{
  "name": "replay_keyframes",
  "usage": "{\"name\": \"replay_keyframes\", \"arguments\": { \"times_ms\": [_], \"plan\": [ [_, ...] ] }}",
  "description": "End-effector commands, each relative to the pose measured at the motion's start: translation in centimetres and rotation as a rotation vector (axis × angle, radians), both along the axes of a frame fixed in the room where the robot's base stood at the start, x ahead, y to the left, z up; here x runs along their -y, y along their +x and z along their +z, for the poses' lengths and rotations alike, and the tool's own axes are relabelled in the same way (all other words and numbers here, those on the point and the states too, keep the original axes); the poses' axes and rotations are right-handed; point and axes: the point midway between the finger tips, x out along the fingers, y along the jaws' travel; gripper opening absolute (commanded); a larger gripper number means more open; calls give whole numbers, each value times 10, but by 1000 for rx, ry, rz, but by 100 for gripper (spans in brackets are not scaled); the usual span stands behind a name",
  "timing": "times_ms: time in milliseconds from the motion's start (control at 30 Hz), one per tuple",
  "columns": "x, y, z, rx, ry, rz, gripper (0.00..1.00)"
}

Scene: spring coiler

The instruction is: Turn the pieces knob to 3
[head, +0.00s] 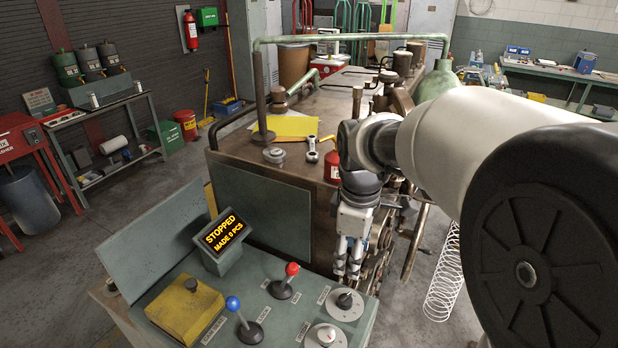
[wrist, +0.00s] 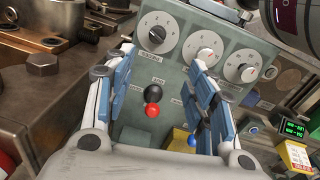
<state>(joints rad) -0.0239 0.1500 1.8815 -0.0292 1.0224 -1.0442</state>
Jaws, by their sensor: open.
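In the head view two dials show, a far one (head: 345,302) and a near one (head: 325,336) at the bottom edge. My gripper (head: 348,262) is open and empty, pointing down beyond the panel's far right corner. In the wrist view its fingertips (wrist: 162,62) stand apart, framing the panel.
A red-knobbed lever (head: 290,270) and a blue-knobbed lever (head: 233,304) rise from the panel near the dials. A yellow box (head: 186,312) sits at left. The display (head: 221,235) reads "STOPPED MADE 0 PCS". The machine body (head: 262,200) stands behind.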

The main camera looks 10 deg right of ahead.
Motion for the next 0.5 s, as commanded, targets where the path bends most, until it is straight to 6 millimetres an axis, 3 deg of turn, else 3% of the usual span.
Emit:
{"name": "replay_keyframes", "arguments": {
  "times_ms": [100, 267, 500],
  "plan": [
    [-1, 14, -6, -25, -7, 73, 51],
    [-1, 18, -20, -32, -10, 100, 51],
    [1, 19, -67, -36, -10, 98, 51]
  ]
}}
